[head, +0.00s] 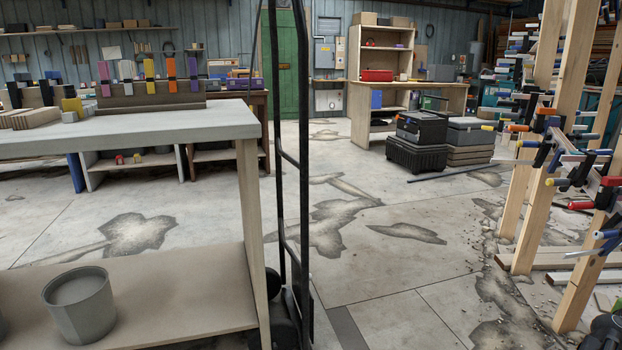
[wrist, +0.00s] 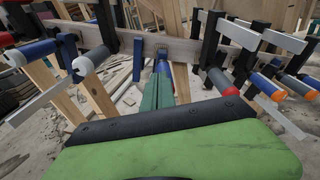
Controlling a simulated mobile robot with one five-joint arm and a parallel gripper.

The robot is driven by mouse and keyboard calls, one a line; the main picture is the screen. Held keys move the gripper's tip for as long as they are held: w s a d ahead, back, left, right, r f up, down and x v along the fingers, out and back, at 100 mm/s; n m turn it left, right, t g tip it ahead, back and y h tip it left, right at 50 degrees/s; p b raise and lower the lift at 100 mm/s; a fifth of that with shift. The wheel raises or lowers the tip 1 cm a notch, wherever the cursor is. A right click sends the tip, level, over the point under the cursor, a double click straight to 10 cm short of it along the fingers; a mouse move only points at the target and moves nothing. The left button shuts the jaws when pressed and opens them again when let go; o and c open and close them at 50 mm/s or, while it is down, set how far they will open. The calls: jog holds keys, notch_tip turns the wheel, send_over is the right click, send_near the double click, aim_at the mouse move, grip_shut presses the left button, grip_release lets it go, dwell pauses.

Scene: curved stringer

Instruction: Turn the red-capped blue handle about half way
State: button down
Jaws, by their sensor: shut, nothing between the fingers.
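In the head view, the clamp rack (head: 580,165) is at the right, where I cannot tell which handle is the same one.
Wooden posts (wrist: 92,85) stand below. In the head view, a workbench (head: 200,125) is at left; open floor (head: 400,290) lies between.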

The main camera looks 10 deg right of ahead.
jog(key=shift+f, duration=0.2)
jog(key=shift+s, duration=0.5)
dwell(0.4)
jog(key=shift+r, duration=0.15)
jog(key=a, duration=0.6)
jog(key=shift+f, duration=0.2)
dwell(0.4)
jog(key=shift+f+b, duration=0.1)
jog(key=shift+b, duration=0.25)
